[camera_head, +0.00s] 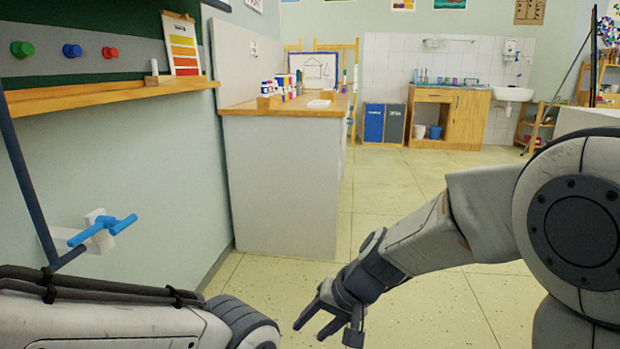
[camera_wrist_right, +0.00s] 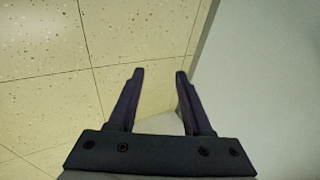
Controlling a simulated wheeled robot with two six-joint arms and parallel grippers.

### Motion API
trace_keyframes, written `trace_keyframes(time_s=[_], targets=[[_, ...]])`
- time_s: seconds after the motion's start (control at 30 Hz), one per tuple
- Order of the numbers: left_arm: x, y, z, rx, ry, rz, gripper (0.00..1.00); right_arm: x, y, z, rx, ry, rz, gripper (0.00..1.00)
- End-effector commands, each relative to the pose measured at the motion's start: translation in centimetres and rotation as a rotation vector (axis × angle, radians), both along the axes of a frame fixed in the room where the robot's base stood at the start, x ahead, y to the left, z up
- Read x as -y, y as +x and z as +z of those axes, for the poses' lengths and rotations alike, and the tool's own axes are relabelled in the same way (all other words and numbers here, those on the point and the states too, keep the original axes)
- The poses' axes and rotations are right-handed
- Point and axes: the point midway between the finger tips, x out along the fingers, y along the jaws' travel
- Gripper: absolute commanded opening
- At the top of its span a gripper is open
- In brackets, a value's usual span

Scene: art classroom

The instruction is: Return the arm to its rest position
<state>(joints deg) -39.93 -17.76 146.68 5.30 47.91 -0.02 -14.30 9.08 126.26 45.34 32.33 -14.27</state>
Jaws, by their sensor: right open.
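My right arm comes in from the right in the head view and slants down to the left. Its gripper (camera_head: 327,318) hangs over the bare floor, fingers apart and empty. In the right wrist view the two dark fingers of the right gripper (camera_wrist_right: 159,75) stand apart with only floor and a pale surface behind them. My left arm's links fill the lower left of the head view. The left gripper is outside both views.
A white counter (camera_head: 280,180) with a wooden top stands ahead. A blue valve (camera_head: 103,230) sticks out of the left wall below a wooden ledge (camera_head: 110,94). Blue and grey bins (camera_head: 374,123) and a wooden cabinet (camera_head: 468,118) are at the back. The tiled floor (camera_head: 395,185) between is clear.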

Motion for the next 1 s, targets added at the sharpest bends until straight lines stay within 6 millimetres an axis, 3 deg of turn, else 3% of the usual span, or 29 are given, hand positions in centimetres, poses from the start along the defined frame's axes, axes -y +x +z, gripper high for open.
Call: trace_keyframes(time_s=[0.03,0.2,0.4,0.67,0.73,1.0], targets=[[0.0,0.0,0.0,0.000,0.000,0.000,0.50,3.0,-0.9,-1.1,0.000,-0.075,-0.007,0.50],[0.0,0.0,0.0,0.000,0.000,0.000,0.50,9.4,-3.3,-3.3,0.006,-0.251,0.006,0.50],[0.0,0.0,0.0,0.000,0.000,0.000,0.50,14.0,-5.5,-4.6,0.015,-0.379,0.032,0.50],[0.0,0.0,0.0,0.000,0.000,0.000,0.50,18.3,-8.2,-5.7,0.024,-0.499,0.074,0.50],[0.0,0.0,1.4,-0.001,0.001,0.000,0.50,16.8,-8.5,-3.8,0.032,-0.496,0.123,0.50],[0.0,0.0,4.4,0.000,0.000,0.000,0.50,12.2,-11.0,0.8,0.025,-0.480,0.289,0.50]])
